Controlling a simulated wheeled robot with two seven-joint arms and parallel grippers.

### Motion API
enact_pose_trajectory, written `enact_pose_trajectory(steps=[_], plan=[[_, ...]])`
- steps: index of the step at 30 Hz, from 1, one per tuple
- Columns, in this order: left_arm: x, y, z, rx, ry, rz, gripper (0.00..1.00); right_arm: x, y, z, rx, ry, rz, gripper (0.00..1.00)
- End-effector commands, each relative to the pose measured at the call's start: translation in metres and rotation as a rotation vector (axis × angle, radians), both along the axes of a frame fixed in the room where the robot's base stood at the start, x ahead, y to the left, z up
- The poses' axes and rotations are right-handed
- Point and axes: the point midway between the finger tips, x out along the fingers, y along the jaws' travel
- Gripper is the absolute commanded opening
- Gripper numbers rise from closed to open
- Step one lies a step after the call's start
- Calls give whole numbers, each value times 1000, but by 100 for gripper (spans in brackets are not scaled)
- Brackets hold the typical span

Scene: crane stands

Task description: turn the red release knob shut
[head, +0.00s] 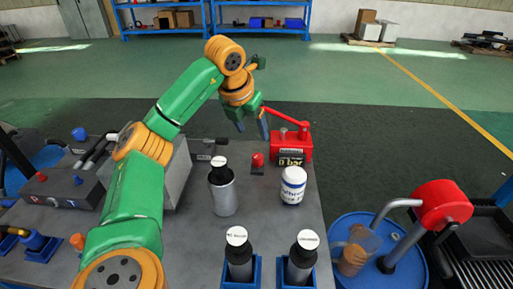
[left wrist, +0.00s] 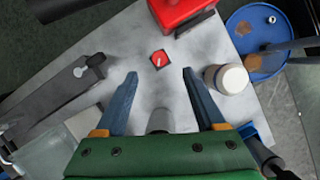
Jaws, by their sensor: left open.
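The red release knob (head: 257,160) sits on a small dark base on the grey table, just left of the red pump box (head: 305,145) with its "0 bar" display. From above, in the left wrist view, the knob (left wrist: 160,59) shows as a red square face with a pale mark. My left gripper (head: 252,128) is open and empty, above and behind the knob in the head view. In the left wrist view its two fingers (left wrist: 160,76) are wide apart, and the knob appears between and just beyond their tips. My right gripper is not in view.
A silver cylinder with a black top (head: 223,192) and a white labelled jar (head: 292,187) stand near the knob. Two dark bottles (head: 238,250) stand in blue holders in front. A blue drum (head: 375,270) with a hand pump is at right. The table around the knob is clear.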

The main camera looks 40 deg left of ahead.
Motion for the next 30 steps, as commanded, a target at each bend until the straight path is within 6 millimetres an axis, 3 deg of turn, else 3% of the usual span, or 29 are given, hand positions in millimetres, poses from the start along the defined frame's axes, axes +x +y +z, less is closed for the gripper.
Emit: enact_pose_trajectory(steps=[1,6,18,27,30], plan=[[0,0,-20,0,0,0,72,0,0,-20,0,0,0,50],[0,0,-42,0,0,0,72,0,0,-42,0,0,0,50],[24,6,-98,-1,4,0,72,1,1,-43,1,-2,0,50],[26,7,-103,0,0,-1,72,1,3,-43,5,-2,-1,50],[26,7,-103,0,0,0,44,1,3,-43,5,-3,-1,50]])
